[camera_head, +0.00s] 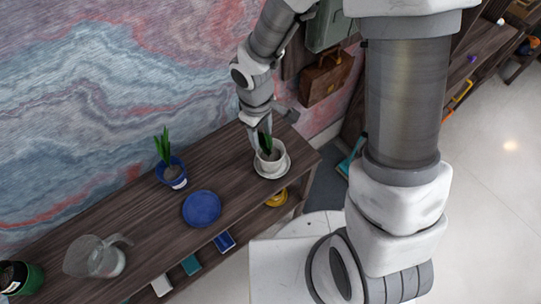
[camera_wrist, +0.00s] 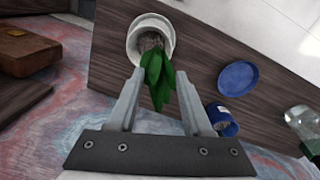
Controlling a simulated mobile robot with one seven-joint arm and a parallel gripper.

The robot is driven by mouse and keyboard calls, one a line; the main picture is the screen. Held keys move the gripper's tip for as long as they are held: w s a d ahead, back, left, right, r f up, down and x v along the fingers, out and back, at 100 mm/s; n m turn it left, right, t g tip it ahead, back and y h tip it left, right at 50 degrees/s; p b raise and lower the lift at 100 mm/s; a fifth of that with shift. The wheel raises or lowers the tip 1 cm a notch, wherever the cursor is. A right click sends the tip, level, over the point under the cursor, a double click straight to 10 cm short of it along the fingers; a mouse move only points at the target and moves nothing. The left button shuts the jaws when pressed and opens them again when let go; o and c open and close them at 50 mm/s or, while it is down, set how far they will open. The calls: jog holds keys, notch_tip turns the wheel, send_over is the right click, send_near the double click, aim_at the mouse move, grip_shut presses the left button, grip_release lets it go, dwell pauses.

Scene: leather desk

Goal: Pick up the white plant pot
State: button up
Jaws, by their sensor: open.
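The white plant pot (camera_head: 270,160) stands on a saucer at the right end of the dark wooden shelf top, with a green plant in it. In the wrist view the white pot (camera_wrist: 150,22) is at the upper middle, and its green leaves (camera_wrist: 158,78) reach down between my fingers. My gripper (camera_head: 262,138) is just above and beside the pot in the head view. In the wrist view my gripper (camera_wrist: 160,85) is open, with the leaves between its fingers and the pot rim beyond the tips. I cannot tell whether the fingers touch the pot.
A blue pot (camera_head: 172,172) with a plant and a blue plate (camera_head: 201,208) stand left of the white pot. A glass jug (camera_head: 97,256) and a green container (camera_head: 22,279) are farther left. A brown briefcase (camera_head: 326,77) is behind at the right. The wall runs close behind the shelf.

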aim_at(265, 145)
jog(key=shift+w+d+f, duration=0.1)
jog(key=shift+d+f, duration=0.1)
jog(key=shift+f, duration=1.25)
jog(key=shift+w+d+f, duration=0.1)
jog(key=shift+d+f, duration=0.1)
jog(key=shift+f, duration=1.2)
grip_shut()
